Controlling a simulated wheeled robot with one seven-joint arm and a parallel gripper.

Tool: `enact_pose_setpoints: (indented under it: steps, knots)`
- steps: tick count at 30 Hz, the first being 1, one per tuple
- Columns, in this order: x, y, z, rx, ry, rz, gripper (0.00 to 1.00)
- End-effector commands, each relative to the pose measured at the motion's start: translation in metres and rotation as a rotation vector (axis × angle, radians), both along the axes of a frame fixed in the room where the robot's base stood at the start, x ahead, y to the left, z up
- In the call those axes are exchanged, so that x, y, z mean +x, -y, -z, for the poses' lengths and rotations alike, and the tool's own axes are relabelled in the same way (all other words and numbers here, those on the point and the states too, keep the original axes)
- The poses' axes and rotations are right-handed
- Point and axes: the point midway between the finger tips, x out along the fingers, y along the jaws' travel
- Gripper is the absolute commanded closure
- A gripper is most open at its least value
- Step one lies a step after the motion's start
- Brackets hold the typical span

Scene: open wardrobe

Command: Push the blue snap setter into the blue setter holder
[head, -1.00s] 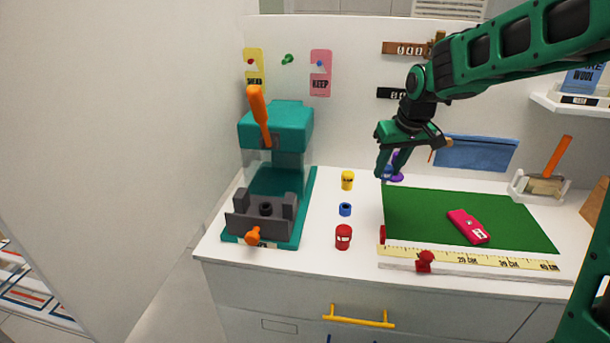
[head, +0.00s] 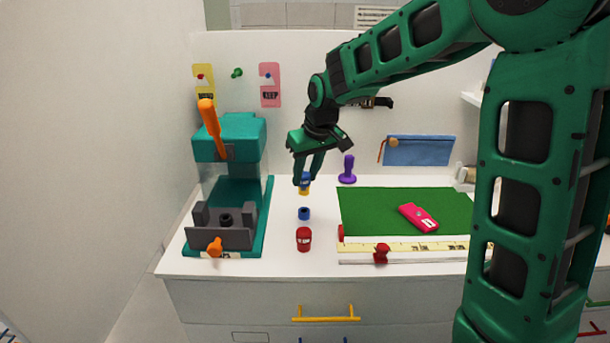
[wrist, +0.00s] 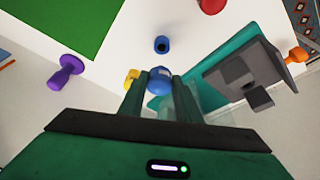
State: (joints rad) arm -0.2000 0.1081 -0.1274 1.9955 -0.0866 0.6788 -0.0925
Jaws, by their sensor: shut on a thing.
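My gripper (head: 303,180) is shut on the blue snap setter (wrist: 158,82), whose rounded blue end shows between the fingers in the wrist view. In the head view the fingers hide most of the setter. The blue setter holder (head: 304,213) is a small, short cylinder with a dark opening, upright on the white counter. It also shows in the wrist view (wrist: 162,44), ahead of the held setter and apart from it. In the head view the gripper is above and behind the blue holder, overlapping the yellow holder (head: 304,191).
A red holder (head: 303,239) stands in front of the blue one. A teal press (head: 240,190) with orange handles is at left. A purple setter (head: 347,170) stands at right behind the green mat (head: 370,220), which bears a pink object (head: 418,217).

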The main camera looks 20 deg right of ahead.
Motion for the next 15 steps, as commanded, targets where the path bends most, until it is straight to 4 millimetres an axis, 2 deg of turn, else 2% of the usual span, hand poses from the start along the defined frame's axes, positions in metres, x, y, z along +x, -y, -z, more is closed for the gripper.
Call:
enact_pose_setpoints:
  steps: [15]
  knots:
    - [0.000, 0.002, 0.040, -0.001, -0.002, 0.004, 0.97]
